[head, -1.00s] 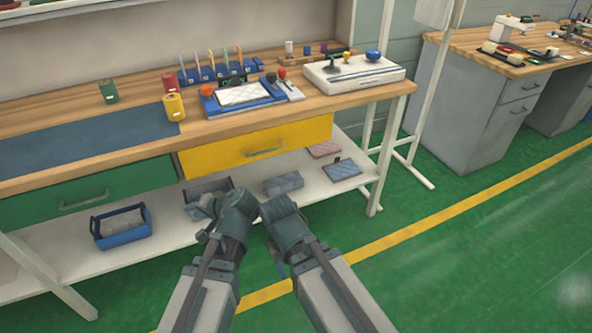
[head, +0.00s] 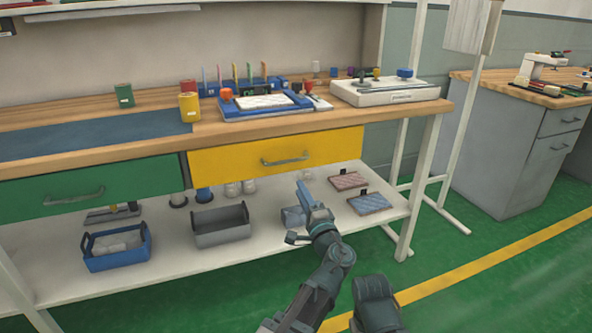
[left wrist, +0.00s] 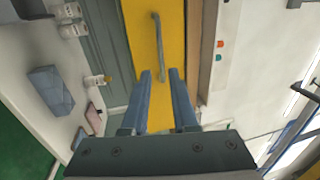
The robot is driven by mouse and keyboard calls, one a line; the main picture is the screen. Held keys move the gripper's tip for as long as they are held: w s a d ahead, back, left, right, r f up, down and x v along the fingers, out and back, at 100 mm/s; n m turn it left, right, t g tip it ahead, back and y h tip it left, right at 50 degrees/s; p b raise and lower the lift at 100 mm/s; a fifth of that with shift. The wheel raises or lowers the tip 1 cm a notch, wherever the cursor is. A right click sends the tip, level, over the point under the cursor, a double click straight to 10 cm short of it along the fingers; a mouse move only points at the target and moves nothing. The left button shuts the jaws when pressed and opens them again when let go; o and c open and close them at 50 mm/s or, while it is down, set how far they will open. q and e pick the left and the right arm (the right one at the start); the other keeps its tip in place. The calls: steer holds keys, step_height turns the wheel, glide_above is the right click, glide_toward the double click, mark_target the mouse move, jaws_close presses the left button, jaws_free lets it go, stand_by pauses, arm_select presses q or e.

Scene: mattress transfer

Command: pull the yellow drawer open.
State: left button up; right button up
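The yellow drawer (head: 228,166) is shut under the workbench top, with a grey bar handle (head: 285,160) on its front. My left gripper (head: 309,200) is in front of and below the handle in the head view, apart from it. In the left wrist view the yellow drawer front (left wrist: 140,35) fills the top middle. The handle (left wrist: 160,50) runs roughly up and down the picture there, beyond the two spread fingers of the left gripper (left wrist: 161,74) and between their lines. The gripper is open and empty. Of my right arm only a dark link shows; its gripper is out of view.
The wooden bench top (head: 60,108) carries spools, a blue fixture and a white tray (head: 385,94). A green drawer (head: 130,180) is left of the yellow one. The white lower shelf (head: 170,258) holds bins and small pads. Green floor lies in front.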

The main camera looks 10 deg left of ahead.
mark_target(285, 162)
arm_select(q)
steer(key=p+x, duration=0.2)
steer(key=x, duration=1.2)
steer(key=shift+s+a+p, duration=0.1)
steer(key=shift+p, duration=0.2)
jaws_close()
stand_by(0.9)
